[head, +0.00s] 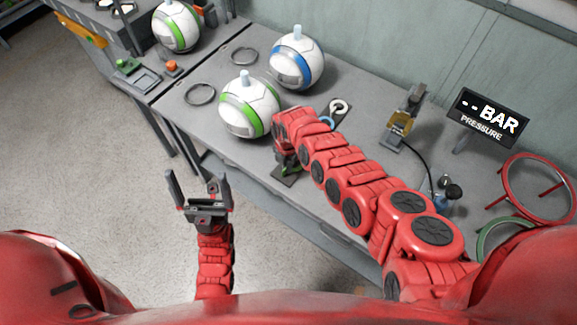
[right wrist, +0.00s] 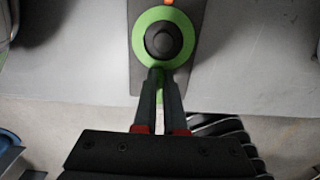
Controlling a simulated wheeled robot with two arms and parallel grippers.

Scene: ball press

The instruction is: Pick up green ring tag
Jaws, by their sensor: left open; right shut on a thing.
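The green ring tag (right wrist: 140,42) lies around a dark round post (right wrist: 163,40) on a dark plate (right wrist: 145,80), in the right wrist view. My right gripper (right wrist: 160,72) is shut on the near rim of the ring, its fingers close together there. In the head view the green ring tag (head: 291,169) shows only as a sliver beneath my right gripper (head: 287,162), near the table's front edge. My left gripper (head: 197,177) is open and empty, above the floor in front of the table.
A green-striped ball (head: 249,106) and a blue-striped ball (head: 297,62) stand on the table (head: 190,122). Another plate with a blue ring (head: 326,122) lies behind my right arm. A gauge stand (head: 398,128), pressure sign (head: 487,115) and red ring frame (head: 507,180) stand farther right.

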